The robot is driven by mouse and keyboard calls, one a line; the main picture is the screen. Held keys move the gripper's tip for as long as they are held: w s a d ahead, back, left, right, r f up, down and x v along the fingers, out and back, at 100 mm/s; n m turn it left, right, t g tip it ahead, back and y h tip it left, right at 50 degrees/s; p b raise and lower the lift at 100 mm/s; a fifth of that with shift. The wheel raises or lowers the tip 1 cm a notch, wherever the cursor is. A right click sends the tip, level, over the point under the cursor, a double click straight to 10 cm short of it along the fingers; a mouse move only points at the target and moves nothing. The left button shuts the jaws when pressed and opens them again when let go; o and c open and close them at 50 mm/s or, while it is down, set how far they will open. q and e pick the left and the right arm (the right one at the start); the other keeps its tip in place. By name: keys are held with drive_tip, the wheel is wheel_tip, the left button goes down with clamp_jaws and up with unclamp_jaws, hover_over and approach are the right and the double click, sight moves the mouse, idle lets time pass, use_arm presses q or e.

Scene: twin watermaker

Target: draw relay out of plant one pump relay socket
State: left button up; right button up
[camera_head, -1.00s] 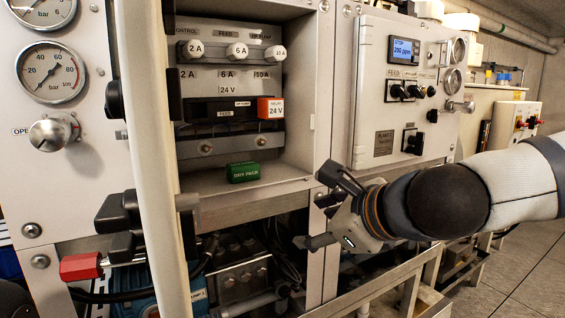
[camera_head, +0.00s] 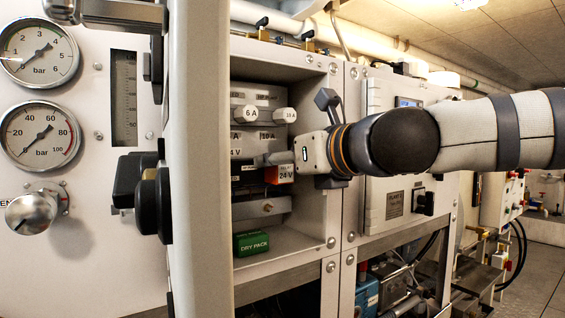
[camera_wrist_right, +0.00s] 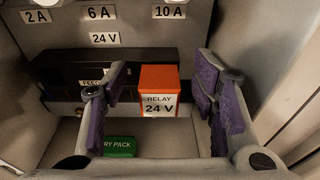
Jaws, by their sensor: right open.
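The relay (camera_head: 280,175) is an orange-topped block with a white "RELAY 24 V" label. It sits upright in the dark socket strip (camera_head: 246,172) inside the cabinet recess; the socket strip also shows in the right wrist view (camera_wrist_right: 62,75). In the right wrist view the relay (camera_wrist_right: 158,95) stands between the two purple-padded fingers of my right gripper (camera_wrist_right: 163,100). The fingers are spread, with a visible gap on each side of the relay. In the head view my right gripper (camera_head: 298,132) is at the recess, partly covering the relay's right side. My left gripper is not in view.
A green dry pack (camera_head: 251,243) lies on the recess floor below the relay. Fuses (camera_head: 285,115) sit above it. The recess's right wall (camera_head: 333,190) is close to my gripper.

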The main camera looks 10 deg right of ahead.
drive_tip(key=shift+w+a, duration=0.15)
drive_tip(key=shift+w, duration=0.15)
drive_tip(key=shift+c, duration=0.5)
clamp_jaws()
drive_tip(key=shift+f+v, duration=0.25)
drive_tip(key=shift+v, duration=1.2)
drive_tip(key=shift+f+v, duration=0.2)
drive_tip(key=shift+v, duration=1.25)
